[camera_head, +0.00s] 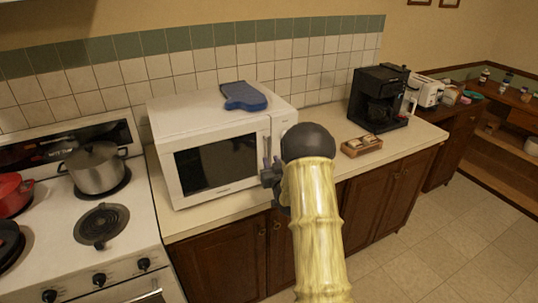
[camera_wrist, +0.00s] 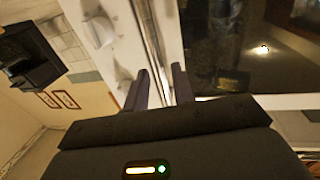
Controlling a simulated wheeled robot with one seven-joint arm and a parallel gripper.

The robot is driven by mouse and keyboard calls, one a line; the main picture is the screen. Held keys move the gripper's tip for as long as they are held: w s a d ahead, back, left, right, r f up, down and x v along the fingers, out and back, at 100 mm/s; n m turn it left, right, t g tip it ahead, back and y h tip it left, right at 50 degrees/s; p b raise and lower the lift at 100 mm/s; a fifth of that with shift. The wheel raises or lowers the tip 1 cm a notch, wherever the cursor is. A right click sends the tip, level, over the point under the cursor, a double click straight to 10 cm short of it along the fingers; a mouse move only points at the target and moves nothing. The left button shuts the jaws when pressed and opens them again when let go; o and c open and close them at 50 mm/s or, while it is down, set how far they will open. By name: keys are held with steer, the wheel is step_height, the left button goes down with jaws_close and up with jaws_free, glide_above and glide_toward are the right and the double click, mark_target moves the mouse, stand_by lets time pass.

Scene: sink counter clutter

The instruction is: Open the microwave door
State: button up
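The white microwave (camera_head: 185,118) stands on the counter, with its dark-windowed door (camera_head: 216,163) closed. The upright door handle (camera_head: 268,137) is at the right edge of the door. My gripper (camera_head: 269,163) is at this handle, in front of the microwave. In the wrist view, the two dark fingers of my gripper (camera_wrist: 161,80) stand apart, with the narrow handle bar (camera_wrist: 149,35) running down between them. The dark door glass (camera_wrist: 235,50) lies to the right of the fingers. Contact between the fingers and the handle cannot be made out.
A blue oven mitt (camera_head: 244,96) lies on the microwave. A wooden tray with small items (camera_head: 362,146) and a black coffee maker (camera_head: 379,97) stand to the right. The stove (camera_head: 130,225) with a steel pot (camera_head: 95,170) is on the left. Open floor (camera_head: 430,235) lies at right.

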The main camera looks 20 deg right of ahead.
mark_target(269, 158)
steer(key=shift+w+d+p, duration=0.15)
steer(key=shift+w+p, duration=0.05)
steer(key=shift+w, duration=0.7)
steer(key=shift+w+d+p, duration=0.1)
steer(key=shift+w+p, duration=0.1)
steer(key=shift+w, duration=0.65)
jaws_close()
